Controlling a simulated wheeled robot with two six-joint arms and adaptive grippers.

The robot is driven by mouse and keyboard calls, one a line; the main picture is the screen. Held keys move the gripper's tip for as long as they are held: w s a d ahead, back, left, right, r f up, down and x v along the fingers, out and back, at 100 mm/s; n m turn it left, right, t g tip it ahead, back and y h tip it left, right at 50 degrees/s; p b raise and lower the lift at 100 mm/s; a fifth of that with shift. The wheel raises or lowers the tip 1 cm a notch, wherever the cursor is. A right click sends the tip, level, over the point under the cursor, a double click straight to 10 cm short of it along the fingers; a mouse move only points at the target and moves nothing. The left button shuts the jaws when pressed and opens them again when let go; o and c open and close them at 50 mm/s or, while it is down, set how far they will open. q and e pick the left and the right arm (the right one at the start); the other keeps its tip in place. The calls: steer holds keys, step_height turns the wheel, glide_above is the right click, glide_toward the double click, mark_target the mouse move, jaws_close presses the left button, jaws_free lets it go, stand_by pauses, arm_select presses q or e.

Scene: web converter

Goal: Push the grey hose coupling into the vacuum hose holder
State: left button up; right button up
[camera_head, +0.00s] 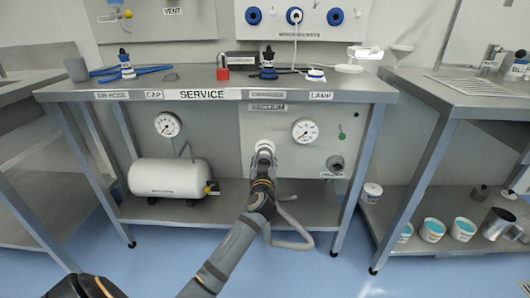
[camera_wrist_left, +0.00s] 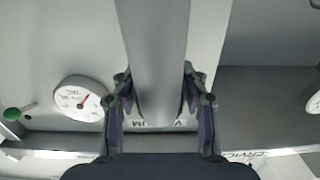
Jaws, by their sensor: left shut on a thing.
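My left gripper (camera_head: 265,150) is in front of the service bench's front panel, below the vacuum label (camera_head: 268,107). In the left wrist view, a thick grey cylinder (camera_wrist_left: 157,45), which looks like the hose coupling, lies between the two fingers, and the gripper (camera_wrist_left: 157,90) is shut on it. A grey hose (camera_head: 298,236) hangs in a loop beside my forearm over the lower shelf. A round dark fitting (camera_head: 335,163) sits low on the panel at the right; I cannot tell whether it is the holder. The panel behind the gripper is hidden. My right gripper is not in view.
A pressure gauge (camera_head: 305,131) and a green knob (camera_head: 341,135) are on the panel right of the gripper. A white tank (camera_head: 168,177) lies on the lower shelf at the left. The bench top (camera_head: 200,84) overhangs the panel. Tubs (camera_head: 432,230) stand under the right bench.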

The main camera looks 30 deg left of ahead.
arm_select(q)
jaws_close()
steer(key=shift+v, duration=4.45)
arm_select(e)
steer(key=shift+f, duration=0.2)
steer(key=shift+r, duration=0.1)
